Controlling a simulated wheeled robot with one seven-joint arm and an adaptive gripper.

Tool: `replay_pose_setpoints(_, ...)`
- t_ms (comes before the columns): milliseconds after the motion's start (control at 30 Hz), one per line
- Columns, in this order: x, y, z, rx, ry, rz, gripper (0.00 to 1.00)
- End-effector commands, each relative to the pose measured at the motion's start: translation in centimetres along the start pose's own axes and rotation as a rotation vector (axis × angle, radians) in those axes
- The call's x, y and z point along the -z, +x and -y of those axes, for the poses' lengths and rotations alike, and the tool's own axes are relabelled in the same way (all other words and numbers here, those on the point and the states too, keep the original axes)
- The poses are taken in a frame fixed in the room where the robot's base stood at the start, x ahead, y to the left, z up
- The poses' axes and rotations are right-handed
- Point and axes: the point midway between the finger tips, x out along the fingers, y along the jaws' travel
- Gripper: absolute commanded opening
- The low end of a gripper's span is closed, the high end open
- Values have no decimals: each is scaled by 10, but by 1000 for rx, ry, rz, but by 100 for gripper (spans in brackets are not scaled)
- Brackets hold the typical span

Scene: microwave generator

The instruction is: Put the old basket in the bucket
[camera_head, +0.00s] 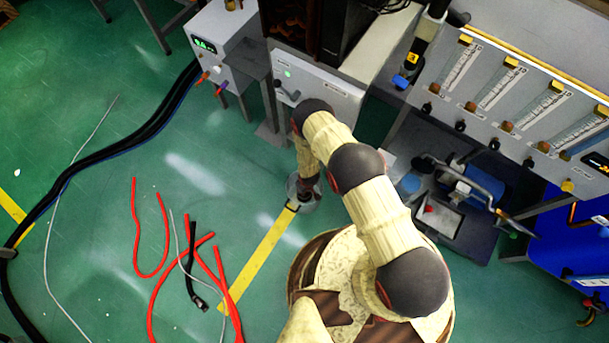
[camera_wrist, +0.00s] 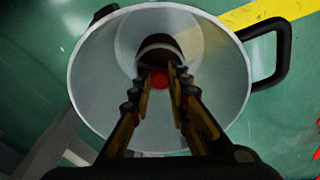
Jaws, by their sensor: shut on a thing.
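The bucket (camera_wrist: 95,75) is a pale grey round vessel with black side handles, seen from above in the wrist view. In the head view the bucket (camera_head: 313,204) stands on the floor at the end of a yellow stripe, partly hidden by my arm. My gripper (camera_wrist: 163,72) points down into the bucket's mouth, its fingers close together. A dark brown round thing with a pale rim, seemingly the old basket (camera_wrist: 158,43), is at the fingertips, within the bucket's outline. A red spot shows between the fingers. I cannot tell whether the basket touches the bucket's bottom.
A grey bench unit (camera_head: 315,85) stands just behind the bucket. A panel with flow meters (camera_head: 490,85) and a blue machine (camera_head: 465,190) are on the right. Red hoses (camera_head: 165,235) and black cables (camera_head: 150,125) lie on the green floor at left.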

Motion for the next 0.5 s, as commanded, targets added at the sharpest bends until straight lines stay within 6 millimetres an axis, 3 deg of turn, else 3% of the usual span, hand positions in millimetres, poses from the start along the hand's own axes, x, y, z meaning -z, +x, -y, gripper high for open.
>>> replay_pose_setpoints(167, -1, 2, 0, 0, 0, 1, 0)
replay_pose_setpoints(200, -1, 3, 0, 0, 0, 0, 18)
replay_pose_setpoints(500, -1, 2, 0, 0, 0, 1, 35)
